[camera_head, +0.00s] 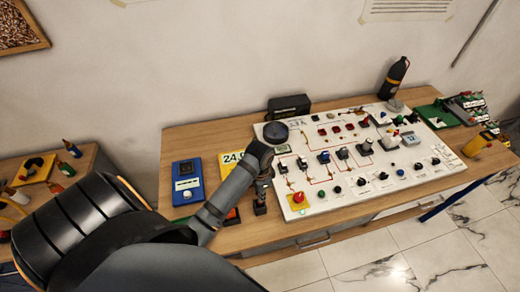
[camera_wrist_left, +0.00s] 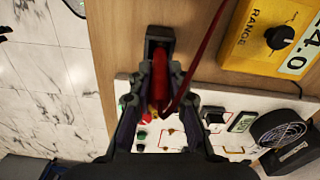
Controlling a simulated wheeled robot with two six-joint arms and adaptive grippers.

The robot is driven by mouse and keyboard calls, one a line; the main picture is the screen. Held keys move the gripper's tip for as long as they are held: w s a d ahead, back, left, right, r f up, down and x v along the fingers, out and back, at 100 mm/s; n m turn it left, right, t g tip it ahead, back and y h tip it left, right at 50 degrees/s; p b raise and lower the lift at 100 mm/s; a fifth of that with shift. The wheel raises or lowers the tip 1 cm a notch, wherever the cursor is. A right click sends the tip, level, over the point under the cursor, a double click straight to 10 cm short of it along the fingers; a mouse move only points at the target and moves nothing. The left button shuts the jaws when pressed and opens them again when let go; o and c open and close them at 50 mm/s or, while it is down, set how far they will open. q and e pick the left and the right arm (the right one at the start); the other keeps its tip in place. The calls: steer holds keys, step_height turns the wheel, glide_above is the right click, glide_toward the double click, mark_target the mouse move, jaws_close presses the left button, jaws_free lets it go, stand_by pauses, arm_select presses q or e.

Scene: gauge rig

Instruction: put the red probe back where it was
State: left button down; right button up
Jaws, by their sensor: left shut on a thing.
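The red probe (camera_wrist_left: 160,68) is between the fingers of my left gripper (camera_wrist_left: 158,98) in the left wrist view, with a red cable running up and right from it. A small black holder (camera_wrist_left: 160,36) is at the probe's far end; I cannot tell whether the probe is inside it or only above it. In the head view my left gripper (camera_head: 263,184) is at the left edge of the white panel (camera_head: 282,206), by the black holder (camera_head: 260,207). The probe is mostly hidden there. The right gripper is not in view.
A yellow meter (camera_wrist_left: 242,42) with a RANGE knob is beside the gripper, partly hidden behind my arm in the head view (camera_head: 229,157). A blue meter (camera_head: 187,182) stands left of it. A small fan (camera_wrist_left: 283,133) is near the panel. Bare wood (camera_head: 240,238) shows in front.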

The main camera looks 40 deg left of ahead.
arm_select(q)
steer(key=f, duration=0.2)
steer(key=f+p, duration=0.1)
steer(key=shift+s+f, duration=0.15)
steer(key=shift+s, duration=0.1)
steer(key=shift+f, duration=0.1)
steer(key=shift+w+f, duration=0.1)
steer(key=shift+f, duration=0.05)
steer(key=c, duration=1.3)
jaws_free()
